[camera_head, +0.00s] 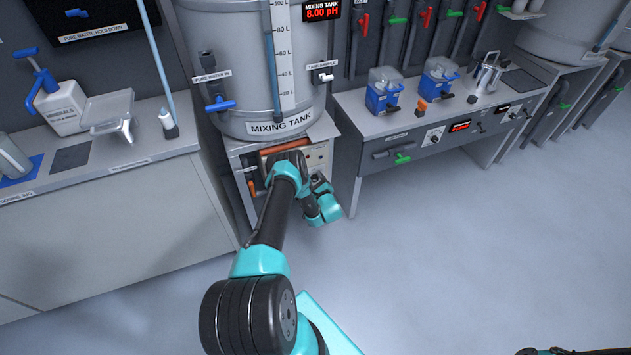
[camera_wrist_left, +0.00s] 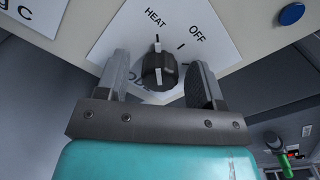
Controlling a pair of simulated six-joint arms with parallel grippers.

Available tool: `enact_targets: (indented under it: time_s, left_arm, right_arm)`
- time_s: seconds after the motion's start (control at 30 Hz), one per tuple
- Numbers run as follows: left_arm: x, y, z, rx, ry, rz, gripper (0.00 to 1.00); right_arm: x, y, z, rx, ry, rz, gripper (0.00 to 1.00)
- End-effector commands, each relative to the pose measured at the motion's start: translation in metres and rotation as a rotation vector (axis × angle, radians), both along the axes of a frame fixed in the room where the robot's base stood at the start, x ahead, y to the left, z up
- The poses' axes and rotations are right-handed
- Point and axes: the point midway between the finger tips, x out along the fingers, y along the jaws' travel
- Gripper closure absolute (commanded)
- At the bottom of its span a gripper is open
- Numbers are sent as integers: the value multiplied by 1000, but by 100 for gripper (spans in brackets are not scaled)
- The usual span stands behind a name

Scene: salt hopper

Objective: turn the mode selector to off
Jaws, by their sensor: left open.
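The mode selector is a black ribbed knob (camera_wrist_left: 158,70) on a white label plate in the left wrist view. Its white pointer line is toward the HEAT mark. The OFF label (camera_wrist_left: 197,33) is up and to the right of the knob. A third label below is mostly hidden by the knob and my gripper. My left gripper (camera_wrist_left: 157,84) is open, with one finger on each side of the knob and visible gaps between. In the head view, the left wrist (camera_head: 322,205) is at the cabinet under the mixing tank, and its fingertips are hard to make out.
The mixing tank (camera_head: 240,60) stands above the cabinet. A blue button (camera_wrist_left: 291,14) is on the panel right of the selector. A side bench (camera_head: 150,145) is at left, another counter (camera_head: 360,120) at right. The grey floor (camera_head: 460,240) is clear.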

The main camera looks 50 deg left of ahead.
Motion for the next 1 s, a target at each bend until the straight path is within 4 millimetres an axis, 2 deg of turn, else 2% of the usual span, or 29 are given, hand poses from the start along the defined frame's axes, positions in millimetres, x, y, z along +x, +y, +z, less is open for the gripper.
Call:
enact_targets:
  time_s: [0.27, 0.77, 1.0]
  left_arm:
    - [0, 0, 0, 0, 0, 0, 40]
    - [0, 0, 0, 0, 0, 0, 88]
    - [0, 0, 0, 5, 14, 0, 88]
  right_arm:
    - [0, 0, 0, 0, 0, 0, 57]
    - [0, 0, 0, 0, 0, 0, 57]
    - [0, 0, 0, 0, 0, 0, 57]
